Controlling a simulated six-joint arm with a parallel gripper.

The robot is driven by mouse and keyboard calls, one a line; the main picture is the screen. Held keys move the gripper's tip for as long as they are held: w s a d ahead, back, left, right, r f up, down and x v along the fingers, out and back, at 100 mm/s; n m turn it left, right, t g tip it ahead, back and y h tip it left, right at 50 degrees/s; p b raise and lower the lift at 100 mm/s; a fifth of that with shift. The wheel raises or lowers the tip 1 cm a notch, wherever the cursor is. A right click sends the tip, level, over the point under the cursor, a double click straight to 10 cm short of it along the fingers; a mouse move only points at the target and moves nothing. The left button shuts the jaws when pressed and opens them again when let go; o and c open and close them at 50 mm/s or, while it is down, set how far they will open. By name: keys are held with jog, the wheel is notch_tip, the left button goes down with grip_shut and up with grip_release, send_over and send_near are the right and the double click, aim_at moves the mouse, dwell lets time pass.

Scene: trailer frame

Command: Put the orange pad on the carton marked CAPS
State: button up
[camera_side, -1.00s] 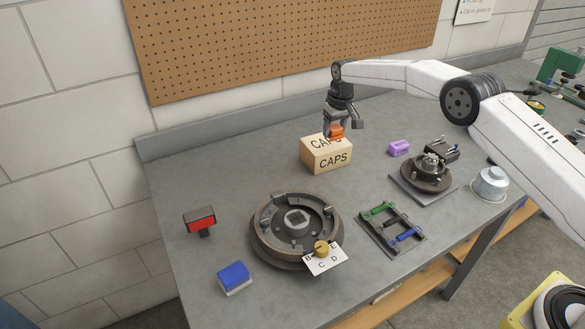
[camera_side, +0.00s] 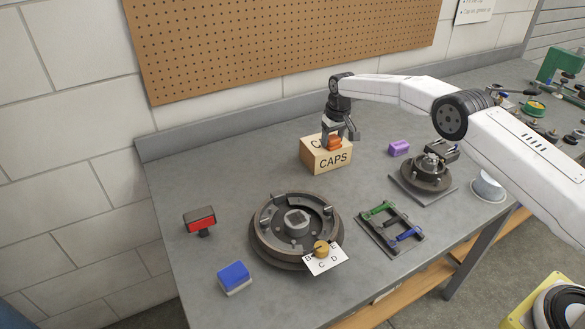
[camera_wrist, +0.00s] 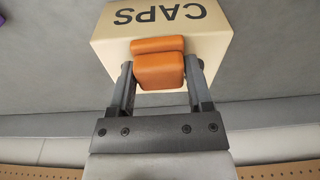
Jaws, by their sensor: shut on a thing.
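The carton marked CAPS (camera_side: 326,162) is a tan box standing on the bench towards the back; it also shows in the wrist view (camera_wrist: 207,48). The orange pad (camera_side: 333,143) is at the carton's top face, and it shows in the wrist view (camera_wrist: 160,70). My gripper (camera_side: 336,140) is over the carton with its fingers either side of the pad, shut on it; the fingers show in the wrist view (camera_wrist: 160,82). Whether the pad's underside touches the carton top, I cannot tell.
A purple block (camera_side: 399,148) lies right of the carton. A round metal drum assembly (camera_side: 262,238), a red-faced block (camera_side: 200,220), a blue block (camera_side: 234,277) and a frame with green and blue parts (camera_side: 376,245) stand nearer. A pegboard wall (camera_side: 280,45) rises behind.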

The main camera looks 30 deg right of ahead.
aim_at(336, 140)
jog(key=o, duration=1.3)
jog(key=shift+f, duration=0.1)
jog(key=shift+c, duration=0.2)
notch_tip(336, 140, up, 12)
jog(key=s, duration=0.1)
jog(key=shift+s, duration=0.25)
